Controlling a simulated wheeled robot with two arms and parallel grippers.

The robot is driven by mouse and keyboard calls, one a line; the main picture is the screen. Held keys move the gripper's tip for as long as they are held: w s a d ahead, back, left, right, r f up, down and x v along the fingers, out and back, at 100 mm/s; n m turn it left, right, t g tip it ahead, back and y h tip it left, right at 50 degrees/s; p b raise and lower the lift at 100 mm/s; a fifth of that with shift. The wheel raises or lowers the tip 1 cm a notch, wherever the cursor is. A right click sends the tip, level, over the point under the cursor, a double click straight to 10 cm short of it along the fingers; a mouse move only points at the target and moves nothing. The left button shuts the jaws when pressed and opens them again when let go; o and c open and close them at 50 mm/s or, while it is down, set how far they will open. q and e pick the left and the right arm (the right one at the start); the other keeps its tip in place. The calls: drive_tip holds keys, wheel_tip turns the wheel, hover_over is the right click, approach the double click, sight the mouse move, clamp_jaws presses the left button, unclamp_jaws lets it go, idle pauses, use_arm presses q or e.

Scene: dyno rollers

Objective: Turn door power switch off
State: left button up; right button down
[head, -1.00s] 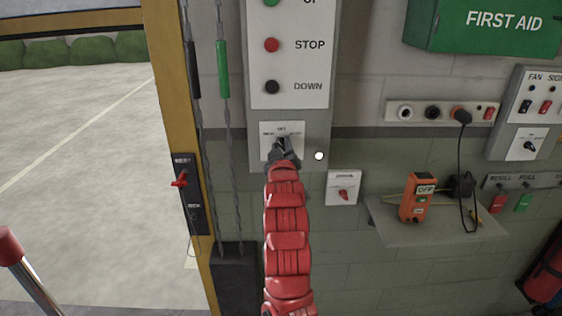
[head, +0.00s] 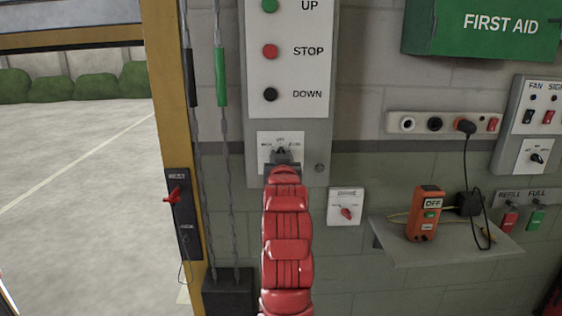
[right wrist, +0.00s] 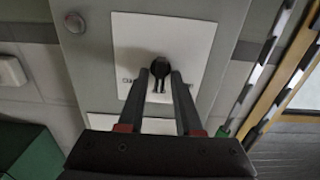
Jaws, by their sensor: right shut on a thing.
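The control panel (head: 318,110) on the wall has a white switch plate (head: 296,157) at its lower end, below the UP, STOP and DOWN buttons. A small black rotary knob (right wrist: 160,69) sits on that plate. My right gripper (head: 281,157) is at the plate and hides part of the knob in the head view. In the right wrist view its two fingers (right wrist: 160,80) are shut on either side of the black knob. The indicator lamp (head: 319,168) beside the plate is dark; it also shows in the right wrist view (right wrist: 75,22). My left gripper is not in view.
A smaller white plate with a red knob (head: 346,213) is at the lower right. A shelf (head: 440,250) holds an orange device (head: 425,214). A red-handled switch (head: 173,195) is on the yellow door post. Chains hang left of the panel.

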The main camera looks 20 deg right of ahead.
idle(0.3)
drive_tip(key=c, duration=0.9)
unclamp_jaws()
drive_tip(key=b+v, duration=0.8)
drive_tip(key=v, duration=0.9)
drive_tip(key=shift+s+r, duration=0.1)
drive_tip(key=shift+s, duration=0.1)
